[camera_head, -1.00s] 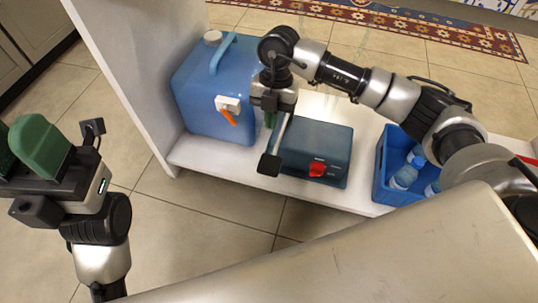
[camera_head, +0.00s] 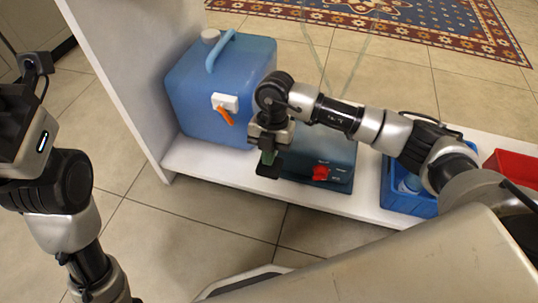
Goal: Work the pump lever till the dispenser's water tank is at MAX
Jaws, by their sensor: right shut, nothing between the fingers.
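A teal box (camera_head: 341,160) with a red knob (camera_head: 320,172) stands on a low white shelf. A black pad (camera_head: 268,171), which looks like the pump lever's handle, shows at its left front; its bar is hidden behind my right gripper. My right gripper (camera_head: 268,157) is shut and empty, pointing down just above the pad; whether it touches is not clear. A blue canister (camera_head: 205,95) with an orange tap (camera_head: 225,116) stands to the left. I see no MAX mark or water level. My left gripper (camera_head: 18,115) is cut off by the left edge, fingers out of view.
A blue crate (camera_head: 408,203) with bottles, mostly behind my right arm, stands at the right of the shelf. A red object (camera_head: 513,166) lies beyond it. A white upright panel (camera_head: 125,65) bounds the shelf's left. Open tiled floor lies in front.

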